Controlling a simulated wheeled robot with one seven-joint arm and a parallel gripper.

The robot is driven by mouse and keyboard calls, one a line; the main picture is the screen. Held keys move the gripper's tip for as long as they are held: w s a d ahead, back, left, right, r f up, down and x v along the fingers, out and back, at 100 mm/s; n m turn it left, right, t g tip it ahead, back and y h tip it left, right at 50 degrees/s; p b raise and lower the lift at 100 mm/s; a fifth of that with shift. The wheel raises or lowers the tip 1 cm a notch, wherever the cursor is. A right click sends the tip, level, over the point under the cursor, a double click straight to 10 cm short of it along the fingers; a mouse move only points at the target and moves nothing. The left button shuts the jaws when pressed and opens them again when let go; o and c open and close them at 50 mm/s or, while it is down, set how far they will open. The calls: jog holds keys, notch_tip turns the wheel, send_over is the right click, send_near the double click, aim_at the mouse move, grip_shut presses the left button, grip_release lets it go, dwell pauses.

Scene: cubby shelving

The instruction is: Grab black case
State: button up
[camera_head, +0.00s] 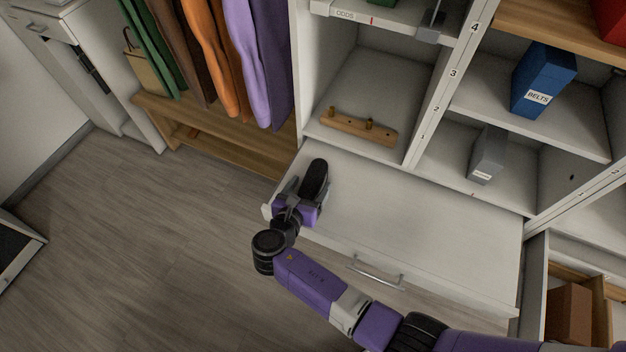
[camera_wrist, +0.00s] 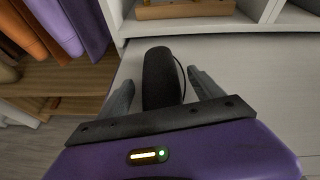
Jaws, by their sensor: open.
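The black case (camera_head: 315,178) is a dark, rounded, elongated thing at the left end of the pulled-out white drawer or shelf. In the wrist view the black case (camera_wrist: 161,78) lies lengthwise between the two grey fingers. My gripper (camera_head: 299,192) is open, with one finger on each side of the case. In the wrist view my gripper (camera_wrist: 162,88) shows a gap on the right of the case; I cannot tell whether the left finger touches it. The near end of the case is hidden behind the gripper body.
The white drawer (camera_head: 420,215) is otherwise bare, with a metal handle (camera_head: 376,273) on its front. A wooden peg board (camera_head: 358,128) sits in the cubby behind. Hanging clothes (camera_head: 222,50) are at the left. A blue belts box (camera_head: 543,80) and grey box (camera_head: 487,155) stand at the right.

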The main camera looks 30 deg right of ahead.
jog(key=shift+d, duration=0.1)
jog(key=shift+c, duration=0.3)
jog(key=c, duration=1.4)
jog(key=shift+c, duration=0.2)
